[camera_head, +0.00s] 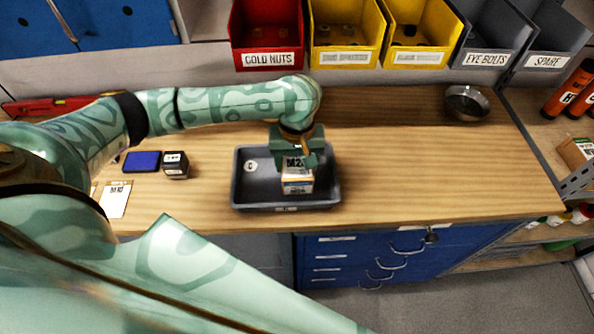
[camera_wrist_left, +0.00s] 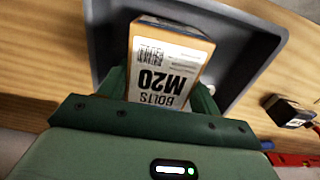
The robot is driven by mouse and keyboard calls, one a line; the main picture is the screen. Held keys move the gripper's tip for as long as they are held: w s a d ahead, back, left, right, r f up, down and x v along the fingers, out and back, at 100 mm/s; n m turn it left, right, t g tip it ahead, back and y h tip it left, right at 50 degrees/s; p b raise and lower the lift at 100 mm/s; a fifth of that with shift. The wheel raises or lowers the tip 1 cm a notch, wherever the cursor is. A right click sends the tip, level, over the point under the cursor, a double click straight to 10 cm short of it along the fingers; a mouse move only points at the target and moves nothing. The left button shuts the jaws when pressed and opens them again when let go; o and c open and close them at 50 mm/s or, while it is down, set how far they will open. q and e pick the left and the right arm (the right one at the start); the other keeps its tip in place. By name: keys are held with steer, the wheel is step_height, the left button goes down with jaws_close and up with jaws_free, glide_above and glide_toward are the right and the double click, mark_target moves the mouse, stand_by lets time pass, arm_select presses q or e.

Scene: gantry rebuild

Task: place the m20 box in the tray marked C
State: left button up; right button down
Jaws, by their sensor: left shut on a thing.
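My right gripper is not in view.
A dark stamp block (camera_head: 175,165) and a blue pad (camera_head: 142,161) lie left of the tray. A metal bowl (camera_head: 466,103) stands at the back right. Labelled bins, including red (camera_head: 268,38), line the back. The bench right of the tray is clear.

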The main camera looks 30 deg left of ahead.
mark_target(297, 169)
arm_select(q)
steer(key=f, duration=0.1)
steer(key=f+b, duration=0.2)
steer(key=f, duration=0.1)
steer(key=shift+w+a, duration=0.2)
steer(key=shift+w, duration=0.15)
steer(key=shift+r, duration=0.1)
steer(key=o, duration=1.3)
step_height(297, 169, up, 12)
steer(key=p, duration=0.5)
steer(key=shift+s+p, duration=0.1)
steer(key=shift+p, duration=0.2)
